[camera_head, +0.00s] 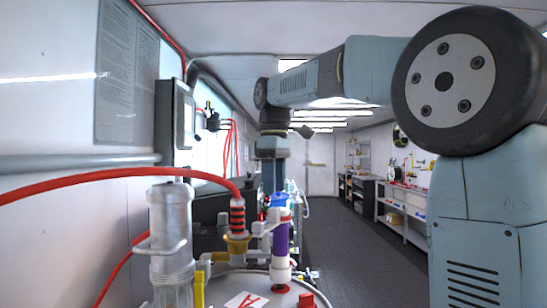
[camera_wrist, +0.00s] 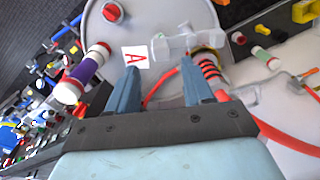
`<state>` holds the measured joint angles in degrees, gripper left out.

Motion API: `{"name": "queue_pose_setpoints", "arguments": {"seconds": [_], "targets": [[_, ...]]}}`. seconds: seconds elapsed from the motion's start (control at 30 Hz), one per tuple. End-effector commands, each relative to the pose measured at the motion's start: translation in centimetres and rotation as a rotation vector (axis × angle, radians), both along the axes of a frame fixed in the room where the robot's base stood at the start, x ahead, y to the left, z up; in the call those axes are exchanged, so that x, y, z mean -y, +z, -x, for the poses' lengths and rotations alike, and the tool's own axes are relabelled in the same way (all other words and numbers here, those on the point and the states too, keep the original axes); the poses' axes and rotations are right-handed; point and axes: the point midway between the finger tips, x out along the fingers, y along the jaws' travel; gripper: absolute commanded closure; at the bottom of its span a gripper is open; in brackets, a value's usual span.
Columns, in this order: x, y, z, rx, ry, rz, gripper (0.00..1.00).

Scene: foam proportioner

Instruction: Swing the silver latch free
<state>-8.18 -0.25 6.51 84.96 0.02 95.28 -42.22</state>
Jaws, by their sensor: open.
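I cannot pick out the silver latch for certain. In the wrist view, a pale grey, silvery fitting (camera_wrist: 188,44) lies across the round drum lid (camera_wrist: 150,15), next to a white label with a red A (camera_wrist: 135,56). My gripper (camera_wrist: 160,67) is open, its two blue-grey fingers apart with nothing seen held between them. The fingers show in front of the label and the fitting; I cannot tell whether they touch. In the head view, the drum lid (camera_head: 225,284) is at the bottom, and my wrist hangs behind its fittings, with the fingers hidden.
A purple-banded white cylinder (camera_head: 281,240) stands on the lid, also in the wrist view (camera_wrist: 82,75). A red hose (camera_head: 110,174) runs to a red-and-black coupling (camera_head: 238,217). A silver cylinder (camera_head: 170,235) stands at left. The aisle floor (camera_head: 345,250) is clear.

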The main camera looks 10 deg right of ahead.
Motion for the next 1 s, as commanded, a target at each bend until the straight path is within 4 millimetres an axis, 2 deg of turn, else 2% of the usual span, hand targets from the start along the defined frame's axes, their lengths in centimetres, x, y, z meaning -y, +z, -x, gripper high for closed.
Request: {"name": "queue_pose_setpoints", "arguments": {"seconds": [0.2, 0.4, 0.6, 1.0], "targets": [[0.0, 4.1, -0.1, 0.003, 0.000, -0.001, 0.49], [0.0, 6.2, -0.1, 0.000, 0.000, 0.000, 0.49], [0.0, 6.9, 0.0, -0.001, 0.000, 0.000, 0.49], [0.0, 6.9, 0.0, 0.000, -0.001, 0.000, 0.49]]}}
